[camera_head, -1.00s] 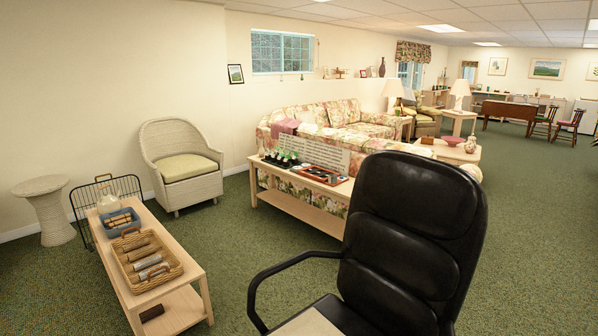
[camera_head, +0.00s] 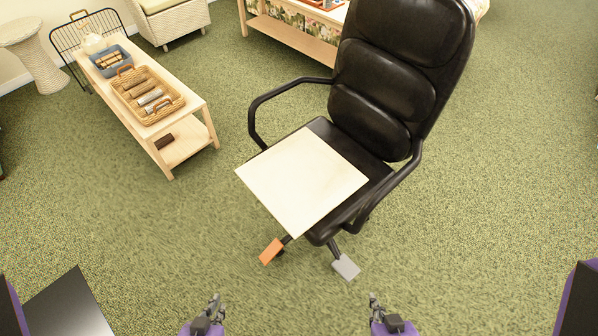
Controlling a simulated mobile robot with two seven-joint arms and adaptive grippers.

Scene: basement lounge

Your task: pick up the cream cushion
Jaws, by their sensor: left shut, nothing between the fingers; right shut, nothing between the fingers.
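A flat, square cream cushion (camera_head: 302,181) lies on the seat of a black leather office chair (camera_head: 385,75). Its front corner reaches out past the seat's front edge. My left gripper (camera_head: 214,300) is shut and empty at the bottom of the view, over the carpet, nearer to me than the cushion and left of it. My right gripper (camera_head: 373,298) is shut and empty at the bottom, right of the cushion and nearer to me. Both grippers are apart from the chair and the cushion.
The chair's armrests (camera_head: 262,98) flank the seat. An orange block (camera_head: 271,251) and a grey block (camera_head: 346,267) are below the seat's front. A light wooden table (camera_head: 195,105) with a wicker tray (camera_head: 147,95) stands at the left. Green carpet is open in front and at the right.

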